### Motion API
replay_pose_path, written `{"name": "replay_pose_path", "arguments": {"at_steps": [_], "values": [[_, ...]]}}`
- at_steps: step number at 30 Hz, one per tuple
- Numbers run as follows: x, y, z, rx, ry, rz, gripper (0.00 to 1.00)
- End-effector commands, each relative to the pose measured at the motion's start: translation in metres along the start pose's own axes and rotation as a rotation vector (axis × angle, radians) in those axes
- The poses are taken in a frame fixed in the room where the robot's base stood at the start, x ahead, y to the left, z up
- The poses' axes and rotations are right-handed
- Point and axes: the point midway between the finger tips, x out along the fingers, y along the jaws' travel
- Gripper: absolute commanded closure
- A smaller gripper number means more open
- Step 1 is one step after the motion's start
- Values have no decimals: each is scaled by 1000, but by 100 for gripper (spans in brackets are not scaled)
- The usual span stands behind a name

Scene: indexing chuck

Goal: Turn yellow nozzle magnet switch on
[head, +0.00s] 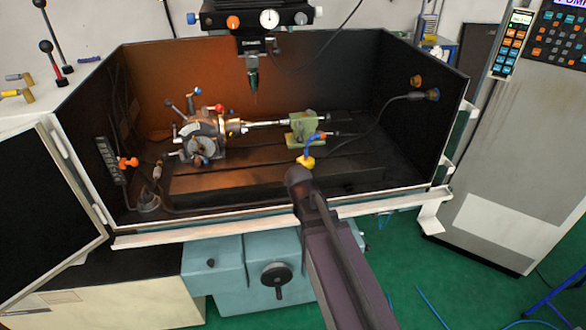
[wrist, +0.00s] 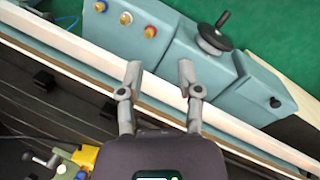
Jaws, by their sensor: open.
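The yellow nozzle magnet base (head: 306,162) sits on the dark machine table, just beyond the end of my arm in the head view. A blue hose segment (head: 314,138) rises from it. A yellow block (wrist: 86,157), apparently the same base, shows at the lower left of the wrist view, with a small lever-like metal part (wrist: 50,160) beside it. I cannot tell the switch's position. My gripper (wrist: 160,76) is open and empty, its two fingers apart above the pale front rail, away from the yellow block. In the head view my gripper cannot be made out behind my arm.
The indexing chuck (head: 203,135) stands left on the table, and a green tailstock (head: 303,126) stands near the yellow base. A spindle head (head: 254,60) hangs above. The pale front rail (head: 230,226) edges the enclosure. A handwheel (wrist: 215,38) lies beyond the rail.

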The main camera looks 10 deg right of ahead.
Motion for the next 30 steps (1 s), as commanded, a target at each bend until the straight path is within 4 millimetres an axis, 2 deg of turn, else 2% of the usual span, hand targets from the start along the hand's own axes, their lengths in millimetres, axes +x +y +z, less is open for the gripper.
{"name": "replay_pose_path", "arguments": {"at_steps": [1,8,14,24,30], "values": [[2,4,-15,-88,-16,41,54],[-6,17,-59,-513,-136,228,54],[-21,23,-100,-868,-290,366,54],[-61,15,-174,-1411,-657,533,54],[-86,4,-207,-1625,-874,571,54]]}}
